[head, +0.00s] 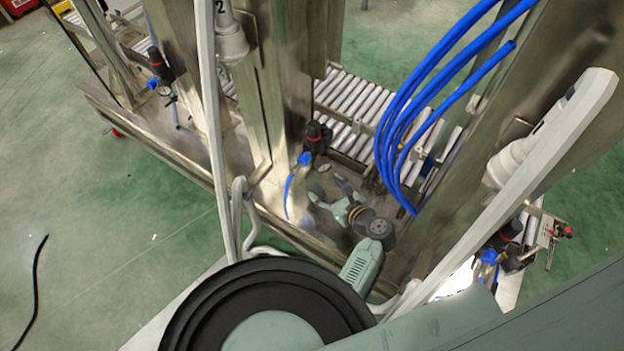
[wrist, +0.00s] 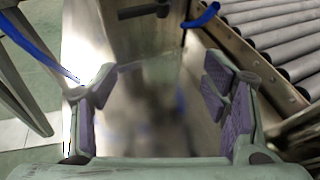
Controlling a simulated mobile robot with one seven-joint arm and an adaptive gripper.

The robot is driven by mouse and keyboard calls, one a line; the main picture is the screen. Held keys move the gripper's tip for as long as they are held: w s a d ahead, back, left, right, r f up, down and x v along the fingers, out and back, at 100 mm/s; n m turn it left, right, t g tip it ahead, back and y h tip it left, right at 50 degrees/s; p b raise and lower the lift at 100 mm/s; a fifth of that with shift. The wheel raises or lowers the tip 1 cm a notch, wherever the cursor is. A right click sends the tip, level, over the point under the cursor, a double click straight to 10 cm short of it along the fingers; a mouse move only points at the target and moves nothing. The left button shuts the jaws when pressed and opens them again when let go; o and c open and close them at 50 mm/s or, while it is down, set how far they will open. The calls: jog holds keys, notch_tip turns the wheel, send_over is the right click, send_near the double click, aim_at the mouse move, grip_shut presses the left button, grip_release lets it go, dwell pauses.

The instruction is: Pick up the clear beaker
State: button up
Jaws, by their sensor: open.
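My gripper (head: 327,191) is open, reaching over the metal ledge between the steel posts in the head view. In the wrist view its purple-padded fingers (wrist: 160,75) stand wide apart at left and right. A faint see-through shape with a pale upper edge, perhaps the clear beaker (wrist: 148,80), shows between the fingers against the shiny metal. Its outline is very weak, and I cannot tell its base or whether a finger touches it. I cannot make out the beaker in the head view.
A roller conveyor (head: 350,100) runs behind the ledge and shows at the right of the wrist view (wrist: 270,30). Blue hoses (head: 400,110) hang close to the right of my arm. Steel posts (head: 270,90) and a red-black valve (head: 317,137) stand near the gripper.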

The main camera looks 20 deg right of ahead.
aim_at(314, 179)
jog(key=x, duration=0.7)
jog(key=shift+w+f, duration=0.2)
jog(key=shift+w, duration=0.1)
jog(key=shift+c, duration=0.3)
jog(key=c, duration=1.2)
jog(key=shift+r, duration=0.15)
